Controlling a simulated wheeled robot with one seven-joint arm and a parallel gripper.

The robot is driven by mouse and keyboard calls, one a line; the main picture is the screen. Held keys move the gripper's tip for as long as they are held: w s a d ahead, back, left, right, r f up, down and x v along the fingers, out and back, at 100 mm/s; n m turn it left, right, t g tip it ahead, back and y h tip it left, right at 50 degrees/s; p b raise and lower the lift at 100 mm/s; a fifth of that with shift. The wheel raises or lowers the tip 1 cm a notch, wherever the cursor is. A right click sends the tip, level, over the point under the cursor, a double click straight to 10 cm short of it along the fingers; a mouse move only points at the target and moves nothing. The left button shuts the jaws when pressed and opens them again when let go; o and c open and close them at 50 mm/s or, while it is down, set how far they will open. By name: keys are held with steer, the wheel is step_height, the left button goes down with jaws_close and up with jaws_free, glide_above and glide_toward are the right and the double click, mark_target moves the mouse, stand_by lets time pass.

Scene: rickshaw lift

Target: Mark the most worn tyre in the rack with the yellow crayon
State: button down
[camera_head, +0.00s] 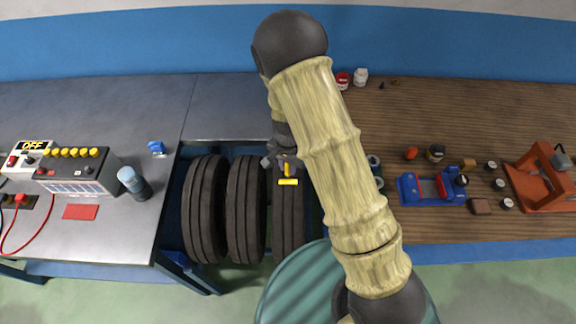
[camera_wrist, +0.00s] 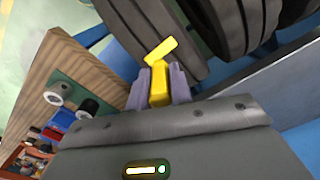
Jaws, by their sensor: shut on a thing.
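Three black tyres stand side by side in a blue rack: the left tyre (camera_head: 205,210), the middle tyre (camera_head: 246,212) and the right tyre (camera_head: 288,222). Grooves show on the left and middle treads; my arm partly covers the right one. My gripper (camera_head: 281,166) is over the right tyre, shut on the yellow crayon (camera_wrist: 159,88). A yellow bar (camera_head: 288,182) lies across the right tyre's tread at the crayon's tip and looks like a mark. It also shows in the wrist view (camera_wrist: 161,50). Whether the tip touches the tread is unclear.
A grey bench at left holds a control box (camera_head: 75,168), a dark cylinder with a pale top (camera_head: 134,183) and a red cloth-like piece (camera_head: 81,212). A wooden bench (camera_head: 440,110) at right holds a blue vise (camera_head: 432,190), a red press (camera_head: 545,178) and small parts.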

steer(key=shift+r+p, duration=0.7)
steer(key=shift+r, duration=0.4)
